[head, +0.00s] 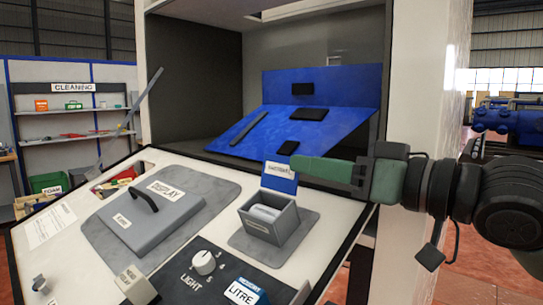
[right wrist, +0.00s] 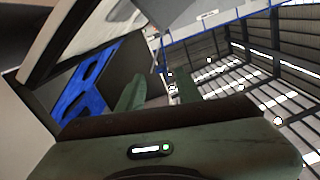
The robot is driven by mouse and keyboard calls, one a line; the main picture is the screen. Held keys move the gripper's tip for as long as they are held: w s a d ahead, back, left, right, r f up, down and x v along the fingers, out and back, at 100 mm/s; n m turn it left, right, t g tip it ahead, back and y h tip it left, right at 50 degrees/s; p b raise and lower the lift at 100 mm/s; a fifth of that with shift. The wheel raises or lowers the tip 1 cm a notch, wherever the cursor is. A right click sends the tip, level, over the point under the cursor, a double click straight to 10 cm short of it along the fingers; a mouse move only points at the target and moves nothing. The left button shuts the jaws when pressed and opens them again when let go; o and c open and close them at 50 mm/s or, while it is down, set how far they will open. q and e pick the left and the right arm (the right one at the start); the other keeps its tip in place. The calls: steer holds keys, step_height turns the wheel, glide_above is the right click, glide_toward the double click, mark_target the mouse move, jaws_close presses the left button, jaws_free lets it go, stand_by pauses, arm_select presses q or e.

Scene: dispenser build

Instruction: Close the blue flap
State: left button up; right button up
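The small blue flap (head: 279,184) with a white label stands raised at the back edge of a grey box (head: 272,221) on the sloped front panel. The box is uncovered and holds pale grey parts. My right gripper (head: 300,164) comes in from the right, its green fingers pointing left at the flap's upper right edge. The fingers overlap in the head view, so I cannot tell whether they touch the flap. In the right wrist view, the fingers (right wrist: 158,92) stand apart with nothing seen between them. The flap cannot be made out there. My left gripper is out of view.
A large blue board (head: 325,122) with dark pieces sits in the cavity behind. The front panel (head: 330,215) also bears a grey lid with a black handle (head: 146,198), a light knob (head: 204,262) and a litre switch (head: 243,292). The white cabinet side (head: 425,70) rises behind my right arm.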

mark_target(285, 159)
steer(key=p+x, duration=0.1)
steer(key=x, duration=0.2)
steer(key=shift+w+a+r, duration=0.1)
steer(key=shift+a+r, duration=0.1)
steer(key=shift+a, duration=0.1)
steer(key=shift+x, duration=1.05)
steer(key=shift+w+a+f, duration=0.1)
steer(key=shift+w+f, duration=0.05)
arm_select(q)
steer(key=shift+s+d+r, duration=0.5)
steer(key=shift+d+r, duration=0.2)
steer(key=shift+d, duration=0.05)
arm_select(e)
jaws_close()
